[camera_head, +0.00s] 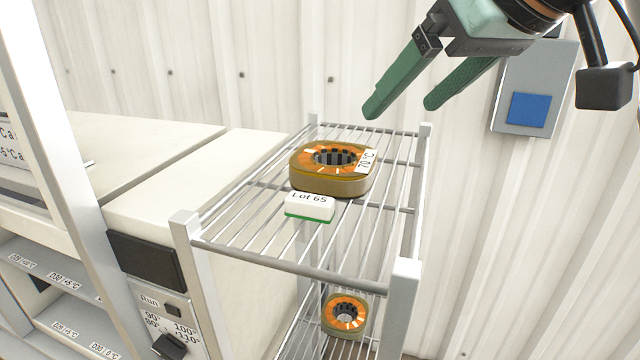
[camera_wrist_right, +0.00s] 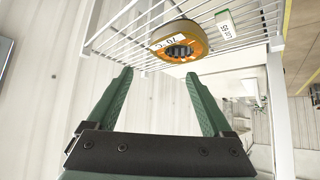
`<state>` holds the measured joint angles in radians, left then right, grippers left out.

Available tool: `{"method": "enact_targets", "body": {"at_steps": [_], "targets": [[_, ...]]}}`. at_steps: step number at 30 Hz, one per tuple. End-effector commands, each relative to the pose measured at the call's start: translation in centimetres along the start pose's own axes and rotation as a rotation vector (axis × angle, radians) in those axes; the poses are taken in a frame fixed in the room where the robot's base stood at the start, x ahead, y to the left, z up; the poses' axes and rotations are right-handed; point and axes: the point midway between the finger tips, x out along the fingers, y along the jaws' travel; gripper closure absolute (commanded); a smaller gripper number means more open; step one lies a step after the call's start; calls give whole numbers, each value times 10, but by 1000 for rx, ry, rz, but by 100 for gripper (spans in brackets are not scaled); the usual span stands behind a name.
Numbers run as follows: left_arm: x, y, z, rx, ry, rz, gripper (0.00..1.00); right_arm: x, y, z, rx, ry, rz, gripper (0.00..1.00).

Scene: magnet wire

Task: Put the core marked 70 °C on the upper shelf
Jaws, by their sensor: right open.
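The core marked 70 °C (camera_head: 330,181) is an orange and olive ring with dark teeth in its bore. It rests flat on the wire upper shelf (camera_head: 262,252), behind a white and green block labelled Lot 65 (camera_head: 310,207). My right gripper (camera_head: 403,110) is open and empty, above and behind the core and apart from it. In the right wrist view the core (camera_wrist_right: 180,43) lies beyond the open fingers (camera_wrist_right: 160,85), its 70 °C tag showing. My left gripper is not in view.
A second, smaller-looking core (camera_head: 345,314) sits on the lower level of the rack. A cream oven-like cabinet (camera_head: 160,210) with dials stands left of the rack. A grey panel with a blue square (camera_head: 528,108) is on the corrugated wall at right. Grey labelled shelves (camera_head: 60,300) are at lower left.

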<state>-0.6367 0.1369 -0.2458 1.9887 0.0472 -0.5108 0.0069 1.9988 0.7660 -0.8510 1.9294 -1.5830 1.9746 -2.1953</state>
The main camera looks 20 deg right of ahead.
Motion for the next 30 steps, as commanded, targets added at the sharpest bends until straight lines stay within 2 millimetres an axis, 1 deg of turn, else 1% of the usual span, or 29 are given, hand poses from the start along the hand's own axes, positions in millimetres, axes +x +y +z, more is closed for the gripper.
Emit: {"method": "enact_targets", "body": {"at_steps": [1,3,6,9,14,21,24,30], "targets": [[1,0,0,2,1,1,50,10,0,2,0,-6,1,15],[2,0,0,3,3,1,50,24,0,2,-2,-7,1,15],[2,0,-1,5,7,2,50,42,0,2,-1,-5,0,15],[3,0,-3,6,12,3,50,55,0,1,-1,-3,0,15],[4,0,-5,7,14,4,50,65,0,1,-2,-1,0,15],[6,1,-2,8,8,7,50,100,1,4,-1,-3,1,15],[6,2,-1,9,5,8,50,110,0,4,-1,-2,1,15],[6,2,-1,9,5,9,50,114,0,3,-2,1,0,15]]}}
